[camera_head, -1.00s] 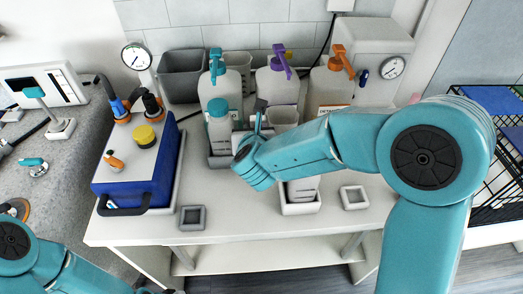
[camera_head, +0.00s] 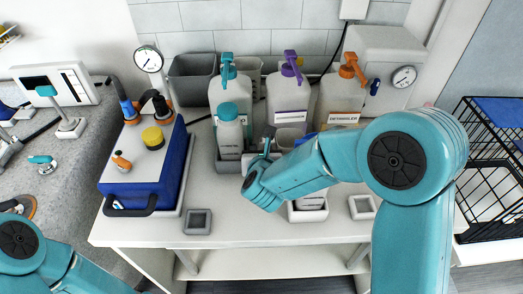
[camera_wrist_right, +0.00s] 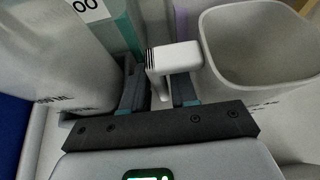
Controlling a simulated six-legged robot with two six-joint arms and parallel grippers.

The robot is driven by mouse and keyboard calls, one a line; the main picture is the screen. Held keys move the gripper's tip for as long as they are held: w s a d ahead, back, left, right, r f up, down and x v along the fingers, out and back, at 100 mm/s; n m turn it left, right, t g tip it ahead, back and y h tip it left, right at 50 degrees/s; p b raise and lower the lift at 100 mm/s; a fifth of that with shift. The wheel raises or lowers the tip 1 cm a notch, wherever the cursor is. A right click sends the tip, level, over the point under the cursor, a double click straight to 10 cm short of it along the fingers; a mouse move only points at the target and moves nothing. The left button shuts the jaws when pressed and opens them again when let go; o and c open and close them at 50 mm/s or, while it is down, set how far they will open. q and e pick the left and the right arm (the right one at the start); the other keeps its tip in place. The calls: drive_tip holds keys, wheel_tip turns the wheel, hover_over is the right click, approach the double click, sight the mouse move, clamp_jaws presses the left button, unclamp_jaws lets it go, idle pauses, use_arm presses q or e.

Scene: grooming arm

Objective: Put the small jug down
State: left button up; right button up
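The small jug (camera_head: 291,137) is a pale grey-white open cup. It stands upright on the bench, its lower part showing in a low white square tray (camera_head: 308,215); my right arm hides its middle. In the right wrist view its rim (camera_wrist_right: 262,50) is at the upper right, and its white handle (camera_wrist_right: 175,58) reaches left between my fingers. My right gripper (camera_wrist_right: 158,92) straddles the handle, with narrow gaps visible on both sides, so it looks open. It also shows at the jug's left in the head view (camera_head: 268,142). My left gripper is out of view.
A teal-capped bottle (camera_head: 230,132) in a grey holder stands close left of the jug. Several pump bottles (camera_head: 289,95) stand behind. A blue case (camera_head: 145,168) is on the left. Empty small trays, grey (camera_head: 198,222) and white (camera_head: 362,207), lie at the front edge.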

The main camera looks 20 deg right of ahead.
drive_tip(key=shift+r, duration=0.1)
drive_tip(key=shift+r+p, duration=0.2)
drive_tip(key=shift+p, duration=0.1)
drive_tip(key=shift+s+a, duration=0.15)
drive_tip(key=shift+s, duration=0.2)
drive_tip(key=b+v, duration=0.1)
drive_tip(key=v, duration=1)
drive_tip(key=shift+r, duration=0.1)
drive_tip(key=shift+s, duration=0.1)
